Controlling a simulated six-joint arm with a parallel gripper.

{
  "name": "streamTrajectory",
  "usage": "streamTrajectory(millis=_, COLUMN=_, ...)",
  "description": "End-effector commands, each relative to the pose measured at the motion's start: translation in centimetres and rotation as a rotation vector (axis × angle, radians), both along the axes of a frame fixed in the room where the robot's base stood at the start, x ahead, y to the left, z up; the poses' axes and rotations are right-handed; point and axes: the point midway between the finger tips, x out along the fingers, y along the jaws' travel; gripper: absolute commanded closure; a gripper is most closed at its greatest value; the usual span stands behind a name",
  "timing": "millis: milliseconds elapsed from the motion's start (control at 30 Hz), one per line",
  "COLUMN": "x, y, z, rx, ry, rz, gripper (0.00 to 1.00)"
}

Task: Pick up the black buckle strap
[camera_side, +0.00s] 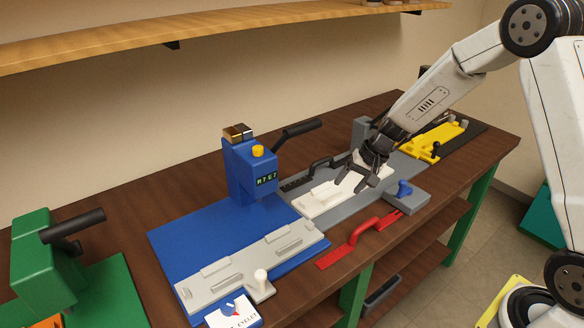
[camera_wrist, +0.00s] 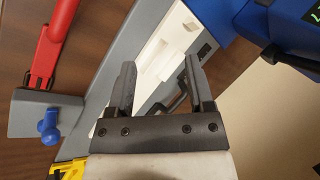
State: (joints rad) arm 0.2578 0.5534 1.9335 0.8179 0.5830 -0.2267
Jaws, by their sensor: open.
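The black buckle strap (camera_side: 318,170), a dark perforated strip with a raised handle, lies along the back edge of the white block in the side view. In the wrist view, part of the black strap (camera_wrist: 177,103) shows between the fingers near the right one, which hides some of it. My gripper (camera_side: 352,183) is open and empty, pointing down over the right part of the white block, to the right of the strap's handle. In the wrist view, my gripper (camera_wrist: 159,66) has its fingers apart, with the white block beyond. I cannot tell its exact height above the strap.
The white block (camera_side: 318,205) lies on a grey base. A red strap (camera_side: 362,242) lies in front, near a blue knob (camera_side: 404,188). A blue press (camera_side: 248,175) stands left, and a yellow fixture (camera_side: 432,140) stands at the back right.

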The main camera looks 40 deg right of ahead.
Motion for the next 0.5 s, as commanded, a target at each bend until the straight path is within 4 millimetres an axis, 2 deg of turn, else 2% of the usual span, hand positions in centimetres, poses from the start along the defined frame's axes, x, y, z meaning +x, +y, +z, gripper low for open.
streamTrajectory(millis=200, x=5.6, y=-3.5, z=-1.7, rx=0.170, ry=-0.064, rz=-0.183, gripper=0.33)
streamTrajectory(millis=500, x=11.9, y=-9.7, z=-3.7, rx=0.388, ry=-0.211, rz=-0.414, gripper=0.33)
